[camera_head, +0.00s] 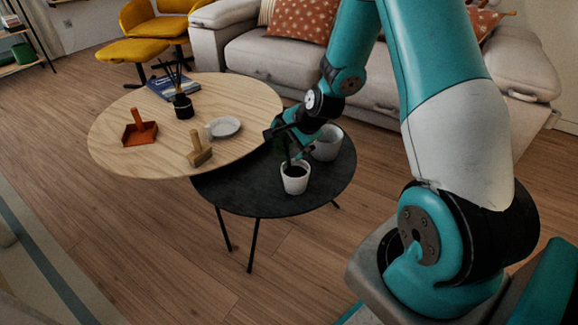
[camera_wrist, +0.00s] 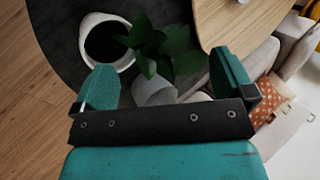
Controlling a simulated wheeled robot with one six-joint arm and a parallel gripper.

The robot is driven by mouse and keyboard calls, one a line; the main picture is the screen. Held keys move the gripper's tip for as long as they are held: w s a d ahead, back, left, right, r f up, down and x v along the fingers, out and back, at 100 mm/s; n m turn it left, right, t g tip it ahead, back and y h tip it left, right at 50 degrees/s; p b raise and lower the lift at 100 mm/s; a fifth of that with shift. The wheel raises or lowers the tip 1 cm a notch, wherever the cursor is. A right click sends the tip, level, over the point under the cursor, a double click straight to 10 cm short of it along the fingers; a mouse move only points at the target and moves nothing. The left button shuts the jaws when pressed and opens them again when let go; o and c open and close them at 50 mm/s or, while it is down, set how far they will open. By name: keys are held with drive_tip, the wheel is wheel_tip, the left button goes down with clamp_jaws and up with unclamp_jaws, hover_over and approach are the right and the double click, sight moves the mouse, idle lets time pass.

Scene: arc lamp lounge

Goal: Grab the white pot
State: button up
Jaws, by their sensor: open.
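A white pot (camera_head: 295,185) with dark soil and a green plant stands upright on the black round table (camera_head: 235,200). A second whitish pot (camera_head: 327,146) stands just behind it to the right. My gripper (camera_head: 293,143) is open above the table, close over the plant, and partly hides it. In the wrist view the planted pot (camera_wrist: 86,36) is at the upper left, beyond the left finger. Green leaves (camera_wrist: 158,47) reach across in front of the open jaws (camera_wrist: 163,65). The second pot (camera_wrist: 153,92) shows partly between the fingers, its rest hidden by leaves and gripper.
A higher wooden table (camera_head: 120,105) overlaps the black one, bearing a red dustpan-like item (camera_head: 139,130), a wooden brush-like item (camera_head: 199,150), a white dish (camera_head: 224,127), a black diffuser (camera_head: 183,105) and a book (camera_head: 160,86). A sofa (camera_head: 265,55) stands behind. Floor in front is clear.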

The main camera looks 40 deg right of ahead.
drive_tip(key=b+x, duration=0.1)
drive_tip(key=x, duration=0.3)
drive_tip(key=shift+r, duration=0.1)
drive_tip(key=c, duration=1.5)
drive_tip(key=shift+o, duration=0.2)
drive_tip(key=shift+w, duration=0.1)
